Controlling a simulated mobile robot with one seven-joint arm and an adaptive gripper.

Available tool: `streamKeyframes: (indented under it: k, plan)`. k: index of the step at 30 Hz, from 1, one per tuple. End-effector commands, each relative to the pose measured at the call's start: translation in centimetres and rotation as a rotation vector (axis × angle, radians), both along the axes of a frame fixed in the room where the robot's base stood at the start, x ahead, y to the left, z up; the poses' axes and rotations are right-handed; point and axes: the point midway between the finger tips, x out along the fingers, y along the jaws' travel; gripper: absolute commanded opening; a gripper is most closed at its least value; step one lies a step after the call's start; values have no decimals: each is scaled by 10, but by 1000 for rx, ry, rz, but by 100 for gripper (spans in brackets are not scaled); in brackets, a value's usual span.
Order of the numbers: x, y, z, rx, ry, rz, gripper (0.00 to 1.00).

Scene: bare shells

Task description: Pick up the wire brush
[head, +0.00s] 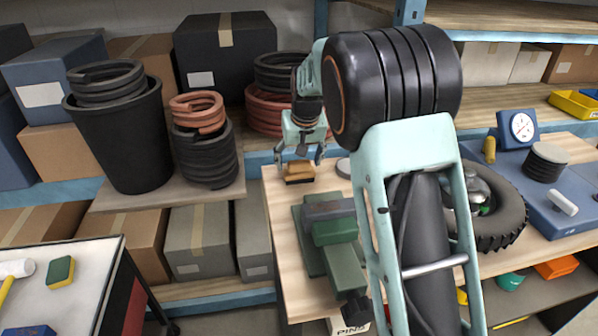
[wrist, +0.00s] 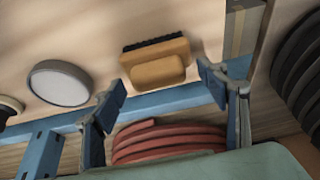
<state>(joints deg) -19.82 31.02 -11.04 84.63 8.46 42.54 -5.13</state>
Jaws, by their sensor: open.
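The wire brush (head: 298,172) is a small tan block with dark bristles along one edge. It lies on the wooden bench top (head: 281,222) near its back left corner. In the wrist view the brush (wrist: 158,68) shows its tan back and a raised yellowish grip, bristles toward the top. My gripper (head: 299,156) is open, just above and behind the brush in the head view. In the wrist view its fingers (wrist: 161,84) are spread to either side, with the brush between and beyond their tips. Nothing is held, and a gap to the brush seems to remain.
A round grey disc (wrist: 60,83) lies left of the brush in the wrist view. A green vise (head: 337,245) stands in front of the brush in the head view. Red coils (head: 270,112) sit on the shelf behind. A tyre (head: 498,212) is at right.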

Motion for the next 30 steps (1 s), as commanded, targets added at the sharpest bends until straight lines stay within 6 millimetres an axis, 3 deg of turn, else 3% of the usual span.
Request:
streamKeyframes:
  k: [9, 22, 30]
  plan:
    - [3, 0, -6, -1, -1, 0, 67]
    - [3, 0, -6, 0, -1, 0, 21]
    - [3, 0, -4, 1, -3, 0, 20]
